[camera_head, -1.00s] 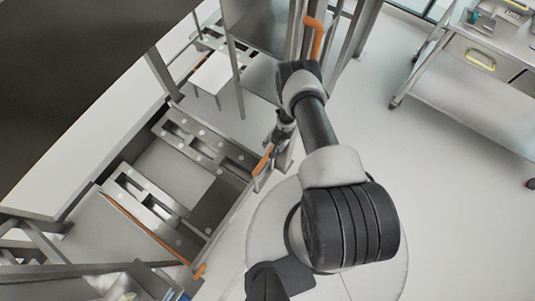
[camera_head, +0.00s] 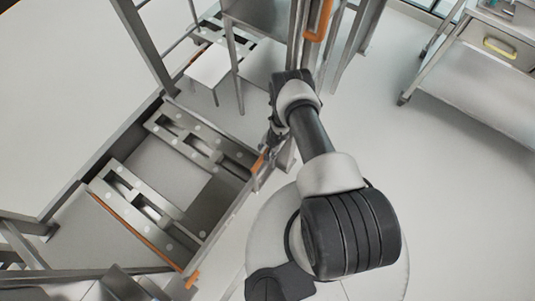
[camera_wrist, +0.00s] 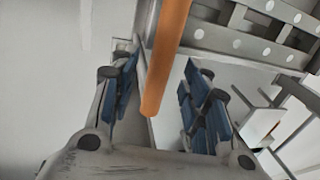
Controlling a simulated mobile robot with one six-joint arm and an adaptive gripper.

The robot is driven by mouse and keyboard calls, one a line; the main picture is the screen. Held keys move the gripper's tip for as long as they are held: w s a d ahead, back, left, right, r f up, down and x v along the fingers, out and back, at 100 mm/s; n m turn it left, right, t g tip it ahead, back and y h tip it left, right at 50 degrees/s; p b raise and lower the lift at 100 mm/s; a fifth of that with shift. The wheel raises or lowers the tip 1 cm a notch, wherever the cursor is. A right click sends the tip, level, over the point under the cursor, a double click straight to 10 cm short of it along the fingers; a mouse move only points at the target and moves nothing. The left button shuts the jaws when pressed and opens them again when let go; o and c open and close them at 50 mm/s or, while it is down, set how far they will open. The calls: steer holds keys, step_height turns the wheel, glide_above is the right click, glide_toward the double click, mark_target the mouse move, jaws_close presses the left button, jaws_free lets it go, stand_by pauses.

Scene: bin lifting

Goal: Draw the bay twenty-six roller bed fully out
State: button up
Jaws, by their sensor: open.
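The roller bed (camera_head: 160,168) is a low grey metal frame at the left of the head view, with slotted cross rails bearing pale round dots. An orange handle (camera_head: 258,163) is at its right edge. My gripper (camera_head: 276,136) is by the handle, partly hidden by my arm. In the wrist view my gripper (camera_wrist: 160,70) is open, its blue-padded fingers apart. An orange bar (camera_wrist: 166,55) shows between them, and I cannot tell whether they touch it. Dotted rails of the bed show at upper right. No bay number is readable.
A steel trolley (camera_head: 480,70) with a yellow-handled drawer stands at upper right. A small white platform (camera_head: 209,65) and metal posts stand behind the bed. An upright frame with an orange part (camera_head: 317,20) is beyond my arm. Pale floor is clear at right.

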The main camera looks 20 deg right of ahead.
steer(key=shift+w+a+f+b, duration=0.1)
steer(key=shift+w+f+b, duration=0.1)
steer(key=shift+f+b, duration=0.65)
steer(key=shift+f, duration=0.1)
steer(key=shift+c, duration=0.6)
jaws_close()
